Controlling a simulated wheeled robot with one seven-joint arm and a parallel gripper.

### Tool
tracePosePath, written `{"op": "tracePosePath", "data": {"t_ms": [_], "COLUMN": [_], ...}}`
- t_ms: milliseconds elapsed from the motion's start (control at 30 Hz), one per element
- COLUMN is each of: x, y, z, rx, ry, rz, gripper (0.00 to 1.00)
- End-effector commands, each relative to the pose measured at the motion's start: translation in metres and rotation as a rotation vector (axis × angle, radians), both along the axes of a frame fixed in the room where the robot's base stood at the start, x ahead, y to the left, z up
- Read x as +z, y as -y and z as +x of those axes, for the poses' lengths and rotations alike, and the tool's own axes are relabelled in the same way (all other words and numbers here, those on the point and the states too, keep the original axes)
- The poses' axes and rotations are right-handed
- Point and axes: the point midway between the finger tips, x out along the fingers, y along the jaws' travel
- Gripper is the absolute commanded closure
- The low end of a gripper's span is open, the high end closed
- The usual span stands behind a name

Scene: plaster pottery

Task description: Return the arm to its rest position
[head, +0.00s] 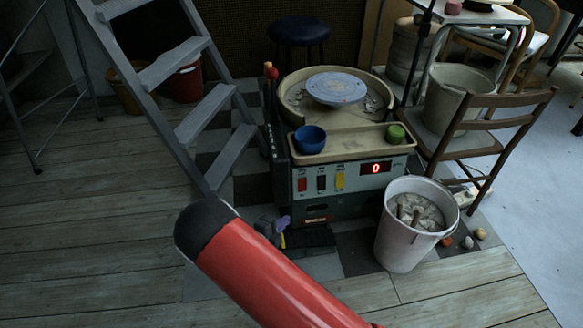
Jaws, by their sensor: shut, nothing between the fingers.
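My arm's red link with a black rounded end crosses the bottom centre of the head view, from the lower right up to the left. My gripper (270,227) seems to be the small grey shape with a yellow mark just past the link's upper edge. It is dark, small and partly hidden by the link. It appears shut, with nothing seen in it. It shows in front of the pottery wheel's cabinet (340,178), and I cannot tell the distance between them.
A blue bowl (310,139) and a green pot (396,134) sit on the wheel's front tray. A pail (398,250) stands at right, near a wooden chair (478,150). A grey stepladder (205,112) stands at left. The plank floor at left (90,215) is clear.

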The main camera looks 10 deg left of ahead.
Motion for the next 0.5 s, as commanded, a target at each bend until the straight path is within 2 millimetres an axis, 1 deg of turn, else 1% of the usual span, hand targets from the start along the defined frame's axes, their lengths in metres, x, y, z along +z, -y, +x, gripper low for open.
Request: {"op": "tracePosePath", "data": {"t_ms": [100, 167, 267, 367, 400, 467, 500], "x": [0.0, 0.004, 0.023, 0.058, 0.076, 0.102, 0.118], "y": [0.0, 0.002, 0.014, 0.04, 0.054, 0.076, 0.09], "z": [0.0, 0.001, 0.005, 0.009, 0.009, 0.006, 0.003], "rx": [-0.001, -0.015, -0.094, -0.263, -0.351, -0.492, -0.587], "ry": [0.001, 0.006, 0.039, 0.115, 0.16, 0.236, 0.29], "rz": [0.001, 0.016, 0.105, 0.286, 0.377, 0.521, 0.616], "gripper": [1.0, 1.0, 1.0, 1.0, 1.0, 1.0, 1.0]}}
